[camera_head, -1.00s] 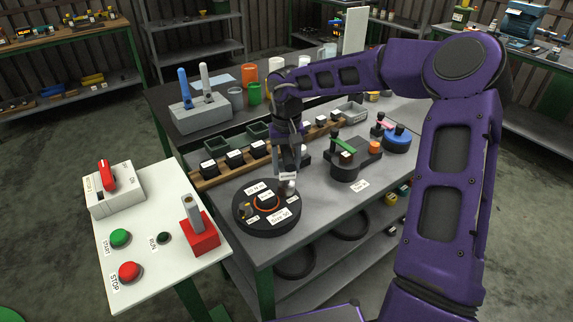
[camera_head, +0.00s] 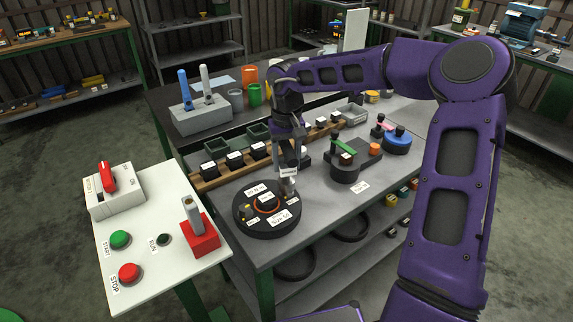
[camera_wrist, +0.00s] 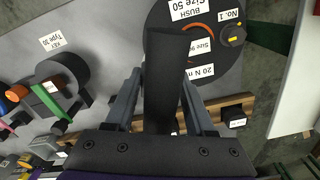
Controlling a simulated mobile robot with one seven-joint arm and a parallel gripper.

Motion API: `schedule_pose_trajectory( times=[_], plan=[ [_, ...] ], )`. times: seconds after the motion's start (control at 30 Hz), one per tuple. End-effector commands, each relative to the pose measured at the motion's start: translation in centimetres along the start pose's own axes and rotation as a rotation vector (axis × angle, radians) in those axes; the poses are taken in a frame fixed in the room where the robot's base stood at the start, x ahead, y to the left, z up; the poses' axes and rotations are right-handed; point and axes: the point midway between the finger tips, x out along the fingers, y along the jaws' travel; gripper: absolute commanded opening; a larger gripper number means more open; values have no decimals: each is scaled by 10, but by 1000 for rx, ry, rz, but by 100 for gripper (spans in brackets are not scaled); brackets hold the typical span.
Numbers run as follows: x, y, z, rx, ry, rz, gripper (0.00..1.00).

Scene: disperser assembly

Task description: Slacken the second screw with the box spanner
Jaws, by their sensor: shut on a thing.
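In the wrist view the spanner is a dark shaft (camera_wrist: 167,85) between both fingers. Its lower end is over the right rim of the round black disc (camera_head: 244,218), in the head view. Whether it seats on a screw there cannot be told; the spanner hides that spot. The disc has an orange ring and white labels.
A wooden rail (camera_head: 207,184) with several black blocks runs behind the disc. A black fixture with a green handle (camera_head: 336,145) stands to the right. A white control panel (camera_head: 150,275) with buttons and a red holder (camera_head: 200,238) is at front left.

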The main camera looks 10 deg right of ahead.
Motion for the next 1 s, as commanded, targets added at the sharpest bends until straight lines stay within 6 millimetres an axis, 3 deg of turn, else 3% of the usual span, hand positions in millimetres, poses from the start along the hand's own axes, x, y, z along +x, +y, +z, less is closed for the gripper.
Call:
schedule_pose_trajectory(
  times=[0.5,1.0],
  plan=[
    [-30,-1,0,0,3,0,0],
    [-32,0,1,0,1,1,0]
  ],
)
